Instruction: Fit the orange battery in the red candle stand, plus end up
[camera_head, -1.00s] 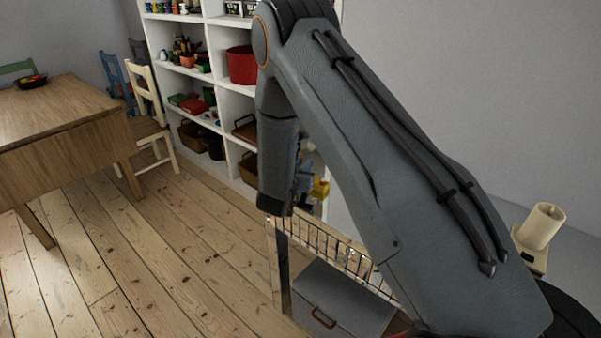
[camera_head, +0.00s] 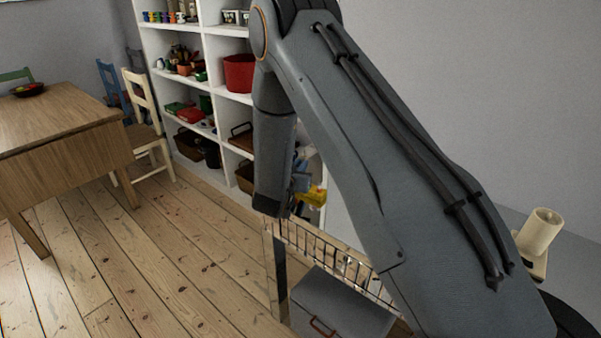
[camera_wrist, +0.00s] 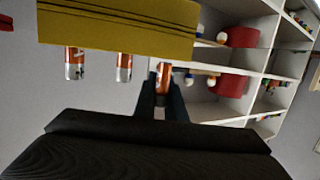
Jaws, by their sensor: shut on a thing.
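In the wrist view my gripper (camera_wrist: 162,92) is shut on an orange battery (camera_wrist: 164,74), which shows between the two dark fingertips. Its far end meets the edge of a long yellow block (camera_wrist: 120,28); I cannot tell whether it touches. Two more orange and silver batteries (camera_wrist: 75,64) (camera_wrist: 123,66) stand out from the same edge, to the left of mine. I cannot read the plus end. I cannot make out the red candle stand for certain; a small red piece (camera_wrist: 5,22) shows at the left edge. In the head view my arm hides the gripper, beside a yellow thing (camera_head: 313,195).
A white shelf unit (camera_head: 190,95) holds a red bin (camera_head: 239,73) and many small things. A grey box (camera_head: 335,305) and a wire rack (camera_head: 318,250) are beside my arm. A wooden table (camera_head: 60,115) and chairs stand left. The floorboards (camera_head: 130,250) between are clear.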

